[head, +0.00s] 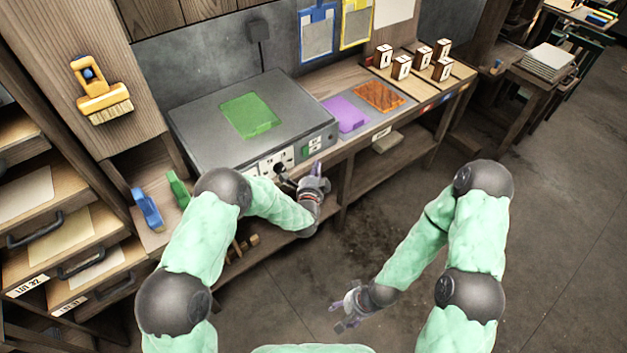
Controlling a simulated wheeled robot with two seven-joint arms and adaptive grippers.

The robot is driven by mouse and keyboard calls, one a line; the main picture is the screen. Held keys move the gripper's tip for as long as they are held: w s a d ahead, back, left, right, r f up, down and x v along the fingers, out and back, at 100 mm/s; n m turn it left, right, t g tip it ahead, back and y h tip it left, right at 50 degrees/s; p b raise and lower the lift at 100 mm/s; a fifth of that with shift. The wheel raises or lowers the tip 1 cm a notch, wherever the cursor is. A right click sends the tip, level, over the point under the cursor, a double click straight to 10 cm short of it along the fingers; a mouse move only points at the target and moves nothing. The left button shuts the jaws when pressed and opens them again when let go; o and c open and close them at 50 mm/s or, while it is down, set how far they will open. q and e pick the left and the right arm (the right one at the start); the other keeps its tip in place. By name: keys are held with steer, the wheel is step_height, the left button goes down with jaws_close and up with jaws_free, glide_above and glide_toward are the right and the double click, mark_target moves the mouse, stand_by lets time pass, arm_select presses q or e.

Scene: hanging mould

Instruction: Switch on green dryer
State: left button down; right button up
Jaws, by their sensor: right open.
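A grey box-shaped unit (205,110) stands on the wooden bench, with a green flat piece (250,115) on its top. Its front face carries a white panel with dark sockets or knobs (278,160) and a small green-and-white switch plate (312,143) at the right end. I cannot read the switch's position. My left gripper (316,172) is just in front of that face, below the switch plate; contact and finger opening are unclear. My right gripper (347,306) is open and empty, low over the floor, away from the bench.
A purple piece (346,113) and an orange piece (378,96) lie right of the unit, with several numbered wooden blocks (401,67) beyond. A blue tool (147,209) and a green tool (178,189) stand at left. Floor (400,190) between my arms is clear.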

mark_target(305, 151)
arm_select(q)
steer(key=shift+w+a+f+b, duration=0.15)
steer(key=shift+w+a, duration=0.25)
steer(key=shift+w, duration=0.2)
steer(key=shift+w+a+f+b, duration=0.1)
steer(key=shift+w+a+b, duration=0.2)
steer(key=shift+w, duration=0.35)
steer(key=shift+w+a+f+b, duration=0.1)
steer(key=shift+w+a, duration=0.35)
steer(key=shift+w, duration=0.15)
arm_select(e)
steer(key=shift+f, duration=0.65)
arm_select(q)
steer(key=shift+r, duration=0.1)
arm_select(e)
steer(key=shift+f, duration=0.1)
